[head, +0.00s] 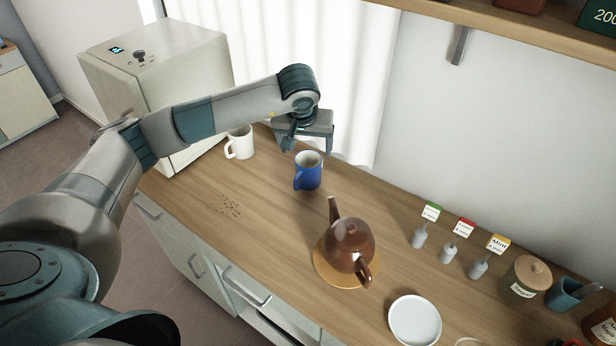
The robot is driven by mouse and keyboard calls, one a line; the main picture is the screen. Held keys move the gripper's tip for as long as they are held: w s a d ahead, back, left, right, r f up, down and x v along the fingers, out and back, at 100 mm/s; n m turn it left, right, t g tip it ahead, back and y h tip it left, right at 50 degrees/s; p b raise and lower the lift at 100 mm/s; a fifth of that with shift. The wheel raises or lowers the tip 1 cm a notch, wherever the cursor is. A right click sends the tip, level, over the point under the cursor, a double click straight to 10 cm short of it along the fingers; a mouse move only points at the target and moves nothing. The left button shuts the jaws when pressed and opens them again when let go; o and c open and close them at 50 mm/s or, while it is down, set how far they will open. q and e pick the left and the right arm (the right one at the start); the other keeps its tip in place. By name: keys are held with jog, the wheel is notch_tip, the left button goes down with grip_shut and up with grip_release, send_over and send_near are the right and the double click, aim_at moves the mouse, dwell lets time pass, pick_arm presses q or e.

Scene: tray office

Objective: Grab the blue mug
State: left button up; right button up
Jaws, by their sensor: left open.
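The blue mug (309,174) stands upright on the wooden counter, with its handle toward the left front. My left gripper (307,147) is above and behind the mug, pointing down, with its fingers apart. The gripper looks empty. From this view I cannot tell how far the fingers are from the mug's rim. My right gripper is not in view.
A white mug (240,143) stands left of the blue one, by a cream box-shaped appliance (160,75). A brown teapot (347,245) sits on a round wooden board in front right. Further right are a white plate (414,320), small labelled holders and a jar (528,277).

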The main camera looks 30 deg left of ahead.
pick_arm(q)
jog(key=b, duration=0.2)
send_near(309, 166)
jog(key=shift+s+f, duration=0.1)
jog(key=shift+f, duration=0.55)
jog(key=shift+w+a+f, duration=0.1)
jog(key=shift+w+f, duration=0.2)
jog(key=shift+f, duration=0.25)
jog(key=b+x, duration=0.1)
jog(key=x, duration=0.3)
jog(key=shift+s+f+b, duration=0.1)
jog(key=shift+f+b, duration=0.25)
jog(key=shift+f, duration=0.3)
jog(key=shift+r, duration=0.1)
jog(key=c, duration=1.4)
